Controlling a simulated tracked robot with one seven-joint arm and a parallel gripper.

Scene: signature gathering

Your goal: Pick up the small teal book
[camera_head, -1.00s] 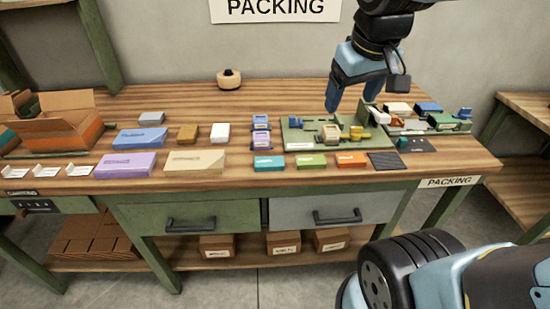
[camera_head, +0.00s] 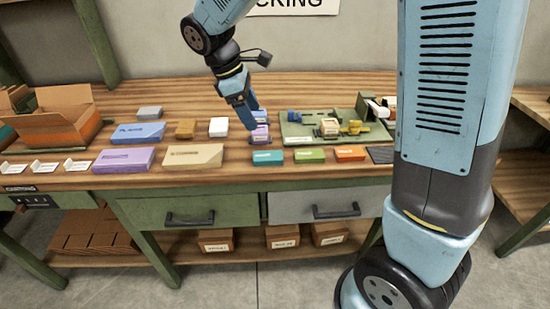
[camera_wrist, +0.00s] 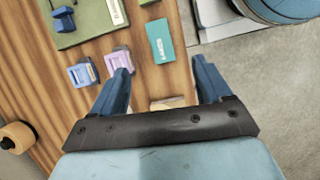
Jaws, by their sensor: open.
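The small teal book (camera_head: 268,158) lies flat near the front edge of the bench, below and to the right of my gripper in the head view. My gripper (camera_head: 251,118) is open and empty above the bench, with its fingers pointing down. In the wrist view the teal book (camera_wrist: 159,41) lies just beyond the gap between my open fingers (camera_wrist: 161,68), apart from them. Its top face is unobstructed there.
A purple item (camera_head: 260,136) stands behind the teal book, close to my fingers. A green book (camera_head: 309,155) and an orange book (camera_head: 349,153) lie to its right. A tan book (camera_head: 193,156) lies to its left. A green board (camera_head: 297,130) with small parts is behind.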

